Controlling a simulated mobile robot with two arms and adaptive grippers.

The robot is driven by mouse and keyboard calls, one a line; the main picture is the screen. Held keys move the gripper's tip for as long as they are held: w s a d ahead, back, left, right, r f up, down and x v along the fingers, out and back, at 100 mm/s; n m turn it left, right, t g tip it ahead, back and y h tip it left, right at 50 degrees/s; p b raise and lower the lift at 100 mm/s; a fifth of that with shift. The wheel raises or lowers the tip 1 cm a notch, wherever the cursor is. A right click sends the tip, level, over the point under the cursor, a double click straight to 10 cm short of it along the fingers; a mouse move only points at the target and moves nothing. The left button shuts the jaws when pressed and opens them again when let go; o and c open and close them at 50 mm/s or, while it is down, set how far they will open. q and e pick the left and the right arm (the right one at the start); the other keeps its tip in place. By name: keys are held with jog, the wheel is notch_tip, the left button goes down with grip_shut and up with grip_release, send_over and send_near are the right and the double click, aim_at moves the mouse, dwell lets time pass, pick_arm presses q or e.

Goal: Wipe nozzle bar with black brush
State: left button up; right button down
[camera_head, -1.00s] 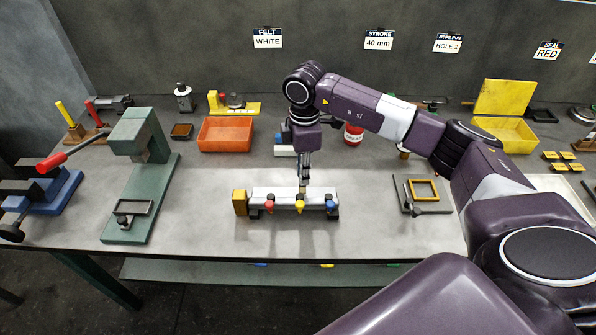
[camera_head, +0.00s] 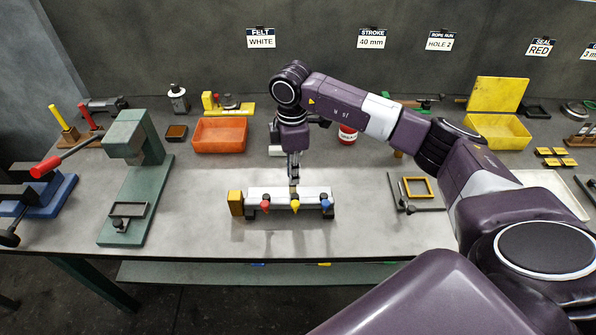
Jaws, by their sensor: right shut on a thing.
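The nozzle bar (camera_head: 273,194) is a pale bar on dark feet near the bench's front middle. A red nozzle, a yellow nozzle (camera_head: 295,205) and a blue nozzle (camera_head: 327,203) stick out of its front, and a yellow-brown block (camera_head: 236,203) is at its left end. My right gripper (camera_head: 294,179) points down over the bar, right of its middle, behind the yellow nozzle. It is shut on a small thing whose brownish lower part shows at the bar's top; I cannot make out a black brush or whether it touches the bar. My left gripper is not in view.
An orange tray (camera_head: 219,150) stands behind and left of the bar. A green press (camera_head: 134,180) is at left, and a plate with a yellow frame (camera_head: 431,197) at right. A red can (camera_head: 347,136) stands behind my right arm. Bench space beside the bar is clear.

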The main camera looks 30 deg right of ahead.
jog(key=shift+w+a+f, duration=0.1)
jog(key=shift+w+a, duration=0.4)
jog(key=shift+a, duration=0.3)
jog(key=shift+w+a+r, duration=0.1)
jog(key=shift+w+a, duration=0.35)
jog(key=shift+a, duration=0.35)
jog(key=shift+w+a+f, duration=0.1)
jog(key=shift+w+a, duration=0.4)
jog(key=shift+a, duration=0.3)
jog(key=shift+s+d, duration=0.4)
jog(key=shift+d, duration=0.3)
jog(key=shift+s+d, duration=0.4)
jog(key=shift+d, duration=0.25)
jog(key=shift+s+d+p, duration=0.2)
jog(key=shift+s+d, duration=0.35)
jog(key=shift+d, duration=0.3)
jog(key=shift+s+d+p, duration=0.2)
jog(key=shift+s+d, duration=0.35)
jog(key=shift+d, duration=0.35)
jog(key=shift+s+d+p, duration=0.2)
jog(key=shift+s+d, duration=0.35)
jog(key=shift+d, duration=0.3)
notch_tip(320, 180, up, 6)
jog(key=p, duration=0.4)
jog(key=shift+w, duration=0.1)
notch_tip(320, 180, up, 3)
jog(key=shift+p, duration=1.2)
